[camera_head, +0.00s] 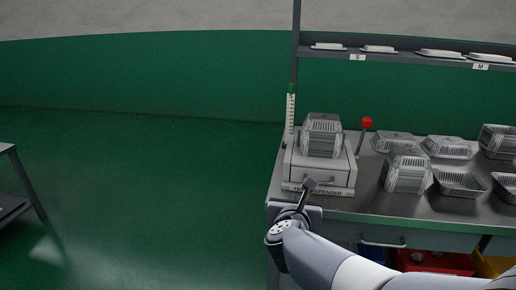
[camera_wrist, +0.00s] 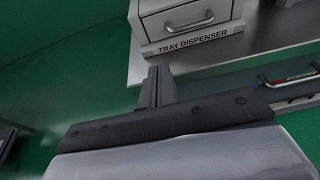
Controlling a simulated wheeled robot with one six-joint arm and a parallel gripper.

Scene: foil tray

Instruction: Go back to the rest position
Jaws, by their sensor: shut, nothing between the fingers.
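My gripper (camera_head: 308,187) is at the front left of the steel workbench, just before the tray dispenser (camera_head: 319,174). In the wrist view my gripper (camera_wrist: 157,72) has its fingers together, with nothing between them. The dispenser is a light grey box with a drawer and a "TRAY DISPENSER" label, which also shows in the wrist view (camera_wrist: 188,25). A stack of foil trays (camera_head: 322,136) stands on top of it. My gripper appears apart from the dispenser.
Several foil trays (camera_head: 460,182) and stacks stand on the bench at the right. A red knob (camera_head: 366,122) stands beside the dispenser. A shelf (camera_head: 400,50) with white lids runs above. The green floor at left is open, with a table edge (camera_head: 22,185) far left.

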